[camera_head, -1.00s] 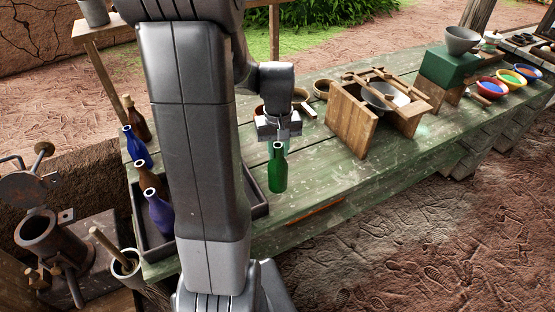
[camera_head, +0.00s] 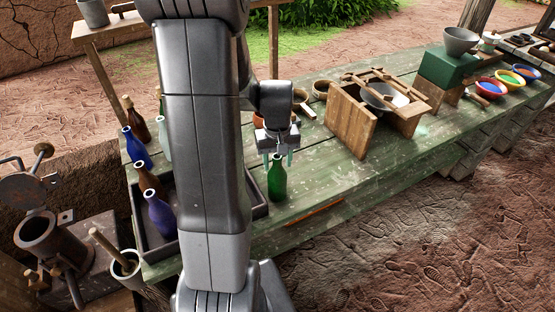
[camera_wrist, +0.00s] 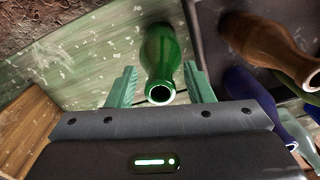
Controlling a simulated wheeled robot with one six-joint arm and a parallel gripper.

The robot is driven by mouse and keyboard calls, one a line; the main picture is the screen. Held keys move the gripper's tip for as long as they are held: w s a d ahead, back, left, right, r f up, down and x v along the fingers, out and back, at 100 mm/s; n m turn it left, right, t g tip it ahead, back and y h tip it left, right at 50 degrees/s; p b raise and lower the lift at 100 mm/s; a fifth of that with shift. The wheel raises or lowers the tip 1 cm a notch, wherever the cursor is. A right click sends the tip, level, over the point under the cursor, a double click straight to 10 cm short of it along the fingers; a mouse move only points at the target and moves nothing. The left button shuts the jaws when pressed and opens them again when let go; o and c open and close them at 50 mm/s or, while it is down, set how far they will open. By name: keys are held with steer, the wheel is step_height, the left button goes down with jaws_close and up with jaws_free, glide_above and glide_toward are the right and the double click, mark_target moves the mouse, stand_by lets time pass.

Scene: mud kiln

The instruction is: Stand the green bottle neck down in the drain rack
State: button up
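The green bottle (camera_head: 277,180) stands upright, neck up, on the green table just right of the black tray. It also shows in the wrist view (camera_wrist: 160,58), its mouth facing the camera. My gripper (camera_head: 279,160) is just above the bottle, its two teal fingers apart on either side of the neck. In the wrist view my gripper (camera_wrist: 160,88) shows gaps between both fingers and the glass. A wooden rack (camera_head: 352,122) with side boards and slats on top, seemingly the drain rack, stands further right. A grey bowl (camera_head: 378,97) shows within it.
The black tray (camera_head: 259,190) holds several bottles, including a blue one (camera_head: 138,150) and a purple one (camera_head: 160,216); my arm hides part of it. Cups and a bowl stand behind my gripper. A green block (camera_head: 447,70) and coloured bowls are far right. The table between bottle and rack is clear.

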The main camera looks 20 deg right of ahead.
step_height(320, 180, up, 12)
steer(key=shift+r+b, duration=0.15)
steer(key=shift+b, duration=0.3)
stand_by(0.4)
step_height(320, 180, down, 12)
steer(key=shift+f+p, duration=0.2)
steer(key=shift+p, duration=0.3)
steer(key=shift+r, duration=1.55)
steer(key=shift+f, duration=0.1)
